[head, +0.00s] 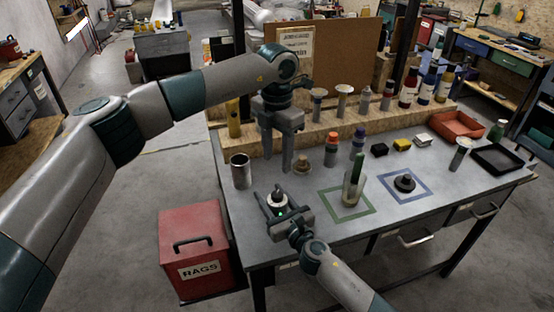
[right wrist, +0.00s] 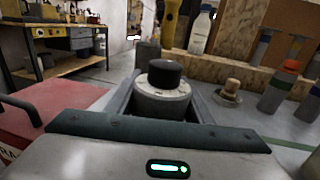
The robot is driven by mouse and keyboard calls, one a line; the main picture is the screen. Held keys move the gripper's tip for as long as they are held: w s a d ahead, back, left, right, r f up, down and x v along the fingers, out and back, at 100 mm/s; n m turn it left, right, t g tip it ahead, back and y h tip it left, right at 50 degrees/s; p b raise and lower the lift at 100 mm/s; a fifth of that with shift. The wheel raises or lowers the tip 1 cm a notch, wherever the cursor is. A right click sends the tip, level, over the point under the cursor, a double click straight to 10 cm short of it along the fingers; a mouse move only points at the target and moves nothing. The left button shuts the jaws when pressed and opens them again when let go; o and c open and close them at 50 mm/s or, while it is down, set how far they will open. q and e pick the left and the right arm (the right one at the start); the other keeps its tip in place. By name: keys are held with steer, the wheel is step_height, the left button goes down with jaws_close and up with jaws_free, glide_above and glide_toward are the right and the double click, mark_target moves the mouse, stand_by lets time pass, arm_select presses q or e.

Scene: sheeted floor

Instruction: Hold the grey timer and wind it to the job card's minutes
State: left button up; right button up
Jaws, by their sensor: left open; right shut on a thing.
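The grey timer (right wrist: 160,101), a pale round body with a black knob (right wrist: 165,73) on top, stands upright between the fingers of my right gripper (right wrist: 163,98). In the head view the timer (head: 278,201) is at the left front of the grey table, with my right gripper (head: 275,204) shut on it. My left gripper (head: 278,160) hangs above and slightly behind the timer, fingers down, open and empty. The job card (head: 297,40) is on the brown board behind; my left arm covers part of it, and its minutes cannot be read.
A metal cup (head: 241,171) stands left of the timer. A wooden knob-shaped piece (head: 302,161) and several bottles stand behind. A green-handled tool (head: 353,180) stands in the green square, a black round piece (head: 404,183) in the blue one.

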steer(key=o, duration=1.2)
steer(key=shift+s+d, duration=0.1)
steer(key=shift+s, duration=0.05)
steer(key=v, duration=1.1)
steer(key=shift+s+d, duration=0.2)
steer(key=shift+s, duration=0.1)
steer(key=shift+f, duration=0.1)
